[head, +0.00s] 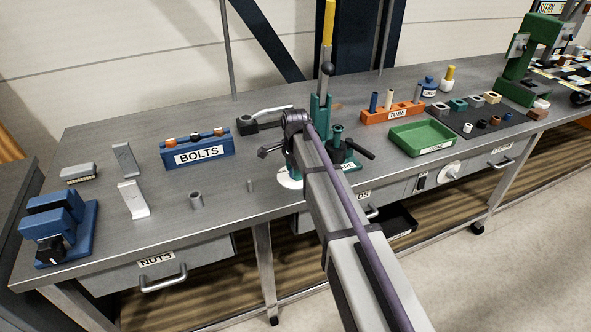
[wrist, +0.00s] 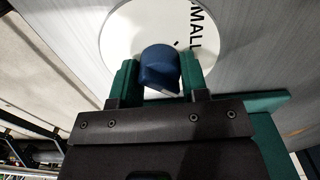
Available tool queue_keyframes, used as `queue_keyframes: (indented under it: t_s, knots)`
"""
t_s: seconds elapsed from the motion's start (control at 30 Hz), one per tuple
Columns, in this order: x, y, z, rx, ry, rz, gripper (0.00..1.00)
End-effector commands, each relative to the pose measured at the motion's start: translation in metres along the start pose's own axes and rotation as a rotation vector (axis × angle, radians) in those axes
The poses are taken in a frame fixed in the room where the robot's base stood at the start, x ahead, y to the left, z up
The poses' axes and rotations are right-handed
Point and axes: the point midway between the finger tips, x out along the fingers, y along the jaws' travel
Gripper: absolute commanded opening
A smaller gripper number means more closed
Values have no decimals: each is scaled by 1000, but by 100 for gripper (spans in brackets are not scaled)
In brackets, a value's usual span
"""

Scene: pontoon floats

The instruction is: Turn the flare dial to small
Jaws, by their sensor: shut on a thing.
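The flare dial's blue knob (wrist: 160,66) stands on a round white plate (wrist: 122,38) in the wrist view. My gripper (wrist: 160,75) has its two green fingers on either side of the knob and is shut on it. The printed word SMALL shows on the plate at the upper right of the knob, with a short dark mark between them. I cannot tell which way the knob points. In the head view only an edge of the white plate (head: 288,181) shows beside the green flaring tool (head: 321,115); my arm hides the knob and my gripper.
A black-handled lever (head: 357,149) sticks out right of my arm. A blue BOLTS rack (head: 197,150) and small grey tube pieces (head: 196,200) are to the left. An orange TUBE rack (head: 393,113) and green tray (head: 421,137) are to the right. The bench front left of my arm is mostly clear.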

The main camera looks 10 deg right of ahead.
Motion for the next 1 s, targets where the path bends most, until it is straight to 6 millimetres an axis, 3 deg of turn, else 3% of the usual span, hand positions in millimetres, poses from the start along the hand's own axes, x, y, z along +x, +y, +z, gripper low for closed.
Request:
queue_keyframes:
  t_s: [0.27,1.0]
  knots:
    - [0,0,0,-148,0,0,18]
    - [0,0,0,-837,0,1,18]
